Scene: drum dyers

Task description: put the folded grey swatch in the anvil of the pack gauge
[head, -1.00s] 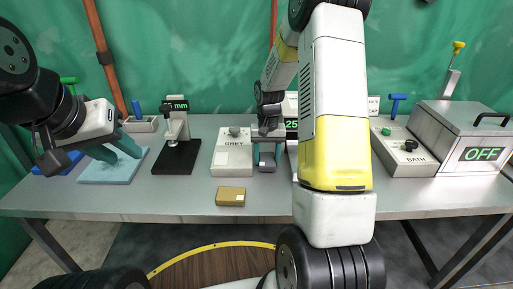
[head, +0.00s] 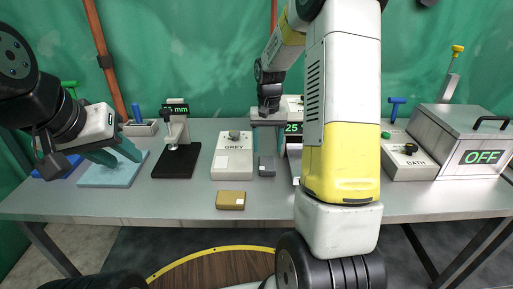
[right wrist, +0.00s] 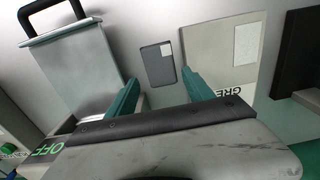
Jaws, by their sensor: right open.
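The folded grey swatch (head: 267,167), a small dark grey block with a pale corner patch, lies flat on the table right of the GREY box. It also shows in the right wrist view (right wrist: 155,66). My right gripper (head: 269,150) is open and empty, its fingers pointing down above and just behind the swatch. In the right wrist view its fingertips (right wrist: 160,80) are apart, with the swatch beyond the gap. The likely pack gauge (head: 177,131) has a black base and an "mm" display; its anvil looks empty. My left gripper (head: 122,155) is open over a light blue pad.
The GREY box (head: 232,156) stands just left of the swatch. A tan block (head: 230,200) lies near the front edge. A device reading 25 (head: 293,128) is partly hidden by my right arm. The BATH box (head: 408,160) and metal OFF tank (head: 465,140) stand right.

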